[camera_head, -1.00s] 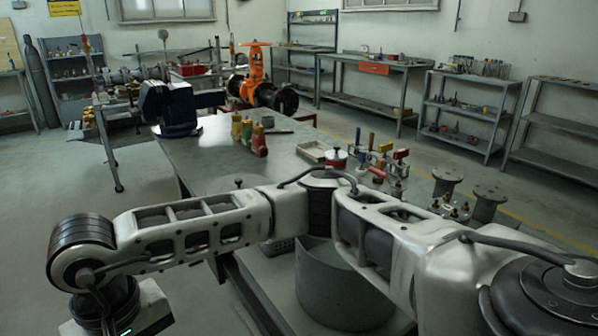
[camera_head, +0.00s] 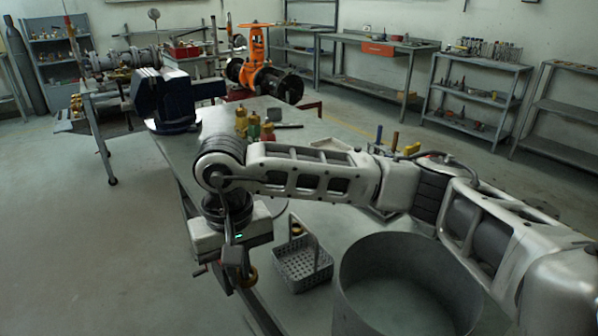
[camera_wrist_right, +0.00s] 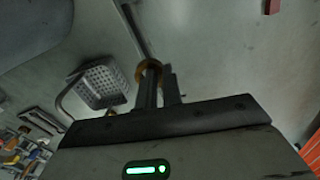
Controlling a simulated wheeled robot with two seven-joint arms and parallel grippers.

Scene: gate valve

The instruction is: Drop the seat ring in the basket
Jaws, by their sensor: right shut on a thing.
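My right gripper (camera_head: 240,284) hangs just left of the basket, by the table's left edge, and is shut on the seat ring (camera_head: 249,278). The ring is a small brass-brown ring. In the right wrist view the ring (camera_wrist_right: 149,68) shows at the tips of the fingers (camera_wrist_right: 158,88). The basket (camera_head: 303,268) is grey and perforated with a raised handle, and stands on the table. In the right wrist view the basket (camera_wrist_right: 98,86) is left of the ring, apart from it. My left gripper is not in view.
A large open grey cylinder (camera_head: 385,312) stands right of the basket. A blue vise (camera_head: 165,100) is at the table's far left corner. Small colored bottles (camera_head: 254,126) stand beyond my right arm. The floor left of the table is clear.

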